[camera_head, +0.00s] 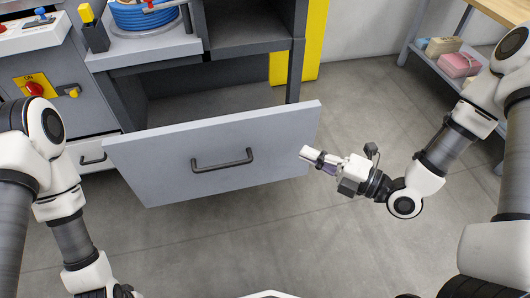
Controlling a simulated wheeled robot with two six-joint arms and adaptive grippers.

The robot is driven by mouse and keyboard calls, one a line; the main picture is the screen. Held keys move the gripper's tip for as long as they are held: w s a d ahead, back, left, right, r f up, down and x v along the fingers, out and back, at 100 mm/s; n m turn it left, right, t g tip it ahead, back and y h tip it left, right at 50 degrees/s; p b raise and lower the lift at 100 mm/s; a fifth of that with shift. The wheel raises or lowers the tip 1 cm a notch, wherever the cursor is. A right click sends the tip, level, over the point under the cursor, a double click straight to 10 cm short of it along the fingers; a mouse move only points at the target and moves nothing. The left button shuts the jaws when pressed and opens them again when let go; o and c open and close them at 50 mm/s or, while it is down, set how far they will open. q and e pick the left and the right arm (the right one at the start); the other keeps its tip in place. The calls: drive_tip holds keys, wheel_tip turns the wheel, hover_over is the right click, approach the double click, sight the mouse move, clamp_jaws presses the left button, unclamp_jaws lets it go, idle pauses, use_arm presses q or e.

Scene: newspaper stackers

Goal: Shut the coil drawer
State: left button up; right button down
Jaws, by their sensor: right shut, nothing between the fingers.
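The coil drawer (252,135) is pulled out from the grey cabinet. Its light grey front panel faces me, with a dark bar handle (222,163) across its middle. My right gripper (308,154) is shut and empty, near the right end of the drawer front; I cannot tell whether it touches the panel. The left arm comes down along the left edge, and its gripper is out of view below the frame.
A blue coil (145,14) sits on the cabinet top (150,50). A control panel with a red knob (35,88) is at the left. A shelf unit (437,62) with pink and tan bundles stands at the back right. The floor (230,240) before the drawer is clear.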

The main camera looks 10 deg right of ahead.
drive_tip(key=b, duration=0.4)
approach(254, 121)
drive_tip(key=x, duration=0.5)
drive_tip(key=shift+a, duration=0.45)
use_arm(q)
wheel_tip(254, 121, down, 5)
drive_tip(key=shift+r, duration=0.1)
use_arm(e)
drive_tip(key=shift+w+r, duration=0.1)
drive_tip(key=shift+w, duration=0.3)
